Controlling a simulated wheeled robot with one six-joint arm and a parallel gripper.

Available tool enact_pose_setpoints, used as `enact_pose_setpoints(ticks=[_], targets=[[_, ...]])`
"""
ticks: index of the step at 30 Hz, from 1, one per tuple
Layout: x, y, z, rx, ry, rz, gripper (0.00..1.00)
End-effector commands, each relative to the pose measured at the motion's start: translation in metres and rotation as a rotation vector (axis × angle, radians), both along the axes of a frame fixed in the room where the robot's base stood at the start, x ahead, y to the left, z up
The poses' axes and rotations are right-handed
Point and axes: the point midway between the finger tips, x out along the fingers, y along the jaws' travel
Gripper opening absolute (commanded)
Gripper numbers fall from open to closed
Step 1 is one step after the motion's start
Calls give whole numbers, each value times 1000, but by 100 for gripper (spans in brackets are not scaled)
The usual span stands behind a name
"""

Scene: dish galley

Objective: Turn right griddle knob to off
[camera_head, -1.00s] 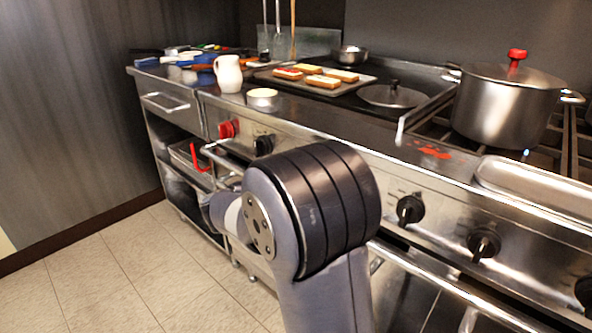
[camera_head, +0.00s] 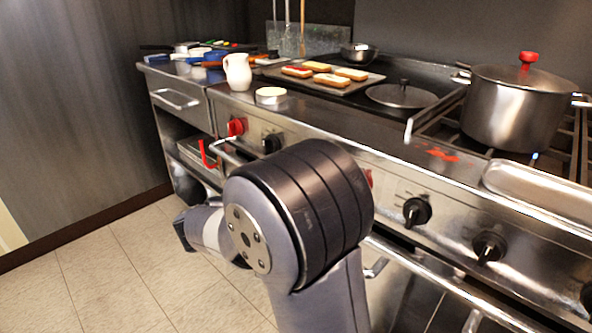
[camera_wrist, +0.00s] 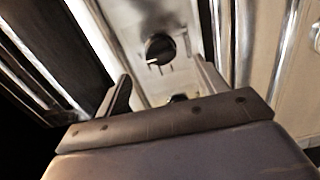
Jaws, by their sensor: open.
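The stove front has a red knob (camera_head: 236,127) at left and a black knob (camera_head: 272,143) beside it, below the griddle (camera_head: 345,92). Another red knob (camera_head: 369,178) peeks out from behind my arm. I cannot tell for sure which is the right griddle knob. In the wrist view, a black knob (camera_wrist: 160,48) with a light pointer line sits on the steel panel beyond my gripper (camera_wrist: 163,85). A second dark knob-like thing (camera_wrist: 178,98) shows low between the fingers, partly hidden by the gripper body. The gripper is open and touches no knob that I can see.
Black knobs (camera_head: 416,211) continue right along the panel, above a long steel rail (camera_head: 440,275). The floor at left is clear.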

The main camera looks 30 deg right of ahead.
Motion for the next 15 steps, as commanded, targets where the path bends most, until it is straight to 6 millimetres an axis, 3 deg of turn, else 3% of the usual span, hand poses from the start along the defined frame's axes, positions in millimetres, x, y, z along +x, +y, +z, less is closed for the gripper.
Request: enact_pose_setpoints(ticks=[6, 15], targets=[[-9, 26, 0, 0, 1, 2, 68], [-12, 31, 0, -1, 1, -1, 68]])
